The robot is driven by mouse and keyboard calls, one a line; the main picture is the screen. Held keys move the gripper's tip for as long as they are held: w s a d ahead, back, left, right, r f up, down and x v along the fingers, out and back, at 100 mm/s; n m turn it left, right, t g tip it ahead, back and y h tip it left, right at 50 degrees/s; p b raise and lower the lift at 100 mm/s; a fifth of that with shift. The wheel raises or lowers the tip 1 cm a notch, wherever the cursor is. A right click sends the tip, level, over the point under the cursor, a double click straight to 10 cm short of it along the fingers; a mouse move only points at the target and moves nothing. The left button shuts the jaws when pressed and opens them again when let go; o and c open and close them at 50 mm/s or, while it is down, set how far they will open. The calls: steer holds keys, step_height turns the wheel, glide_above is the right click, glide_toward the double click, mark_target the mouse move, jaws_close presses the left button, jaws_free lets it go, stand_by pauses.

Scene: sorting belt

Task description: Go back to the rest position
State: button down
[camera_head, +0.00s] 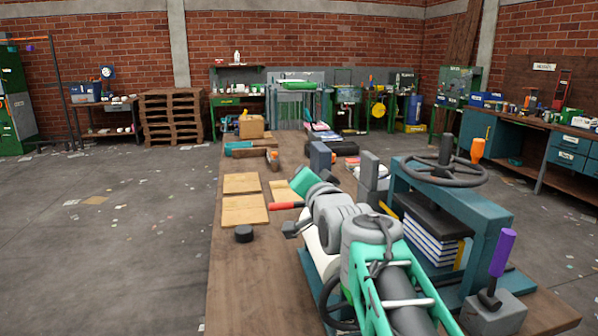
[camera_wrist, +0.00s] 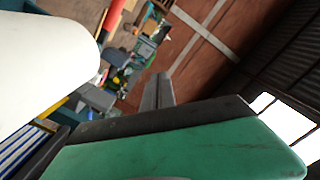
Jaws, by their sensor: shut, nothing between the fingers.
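My gripper (camera_wrist: 158,84) shows in the wrist view as two grey fingers lying together beyond the dark edge of the green hand. It is shut and empty. In the head view my arm reaches in from the lower right over the wooden workbench (camera_head: 235,290), and its fingertips are hard to make out. The hand is held up above the bench, left of the teal book press (camera_head: 497,215). A stack of blue-and-white books (camera_head: 430,245) sits in the press, and its striped edges show at the lower left of the wrist view (camera_wrist: 22,148).
Tan boards (camera_head: 243,210) and a black round piece (camera_head: 243,234) lie on the bench left of my arm. A red-handled tool (camera_head: 285,206) lies near it. A grey block with a purple handle (camera_head: 503,250) stands at the right. The floor at the left (camera_head: 110,250) is open.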

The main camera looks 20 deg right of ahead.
steer(key=s, duration=0.2)
steer(key=shift+s+a, duration=0.2)
steer(key=shift+s, duration=0.2)
